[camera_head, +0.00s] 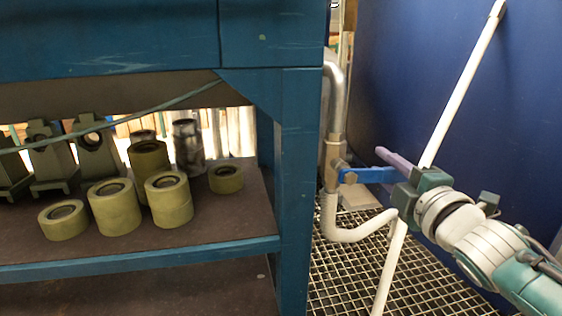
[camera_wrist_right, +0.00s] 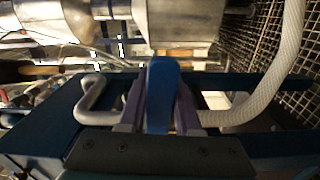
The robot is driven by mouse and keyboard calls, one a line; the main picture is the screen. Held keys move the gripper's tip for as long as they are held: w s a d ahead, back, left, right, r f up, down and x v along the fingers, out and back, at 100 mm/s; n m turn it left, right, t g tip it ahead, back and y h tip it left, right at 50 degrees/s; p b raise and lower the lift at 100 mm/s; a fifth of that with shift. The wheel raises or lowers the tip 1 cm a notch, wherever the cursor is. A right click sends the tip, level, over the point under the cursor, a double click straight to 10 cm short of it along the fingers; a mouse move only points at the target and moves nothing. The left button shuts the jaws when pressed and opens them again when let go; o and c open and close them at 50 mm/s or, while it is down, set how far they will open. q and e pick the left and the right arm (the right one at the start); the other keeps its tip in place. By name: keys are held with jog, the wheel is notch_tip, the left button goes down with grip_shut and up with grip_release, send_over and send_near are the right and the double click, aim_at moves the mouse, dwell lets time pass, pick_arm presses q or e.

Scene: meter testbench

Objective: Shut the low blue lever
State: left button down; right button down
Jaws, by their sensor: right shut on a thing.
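The blue lever (camera_head: 368,175) sits on a metal valve (camera_head: 333,163) in the pipe to the right of the blue bench. In the head view it points right, roughly level, away from the pipe. My right gripper (camera_head: 392,173) comes in from the right and is shut on the lever's outer end. In the right wrist view the blue lever (camera_wrist_right: 162,92) stands between the two purple-grey fingers of the gripper (camera_wrist_right: 160,108). The lever's tip is partly hidden by the gripper in the head view. My left gripper is in neither view.
The blue bench (camera_head: 298,180) stands close on the left, with several olive rings (camera_head: 115,207) on its shelf. A white hose (camera_head: 345,234) curves below the valve. A white slanted pole (camera_head: 465,80) passes by my right gripper. Metal grating (camera_head: 345,280) covers the floor.

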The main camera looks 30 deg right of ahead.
jog(key=shift+r+n, duration=0.5)
jog(key=shift+n, duration=0.1)
jog(key=shift+r, duration=0.1)
jog(key=c, duration=0.6)
grip_release()
jog(key=p+v, duration=0.4)
jog(key=v, duration=0.6)
jog(key=shift+d, duration=0.1)
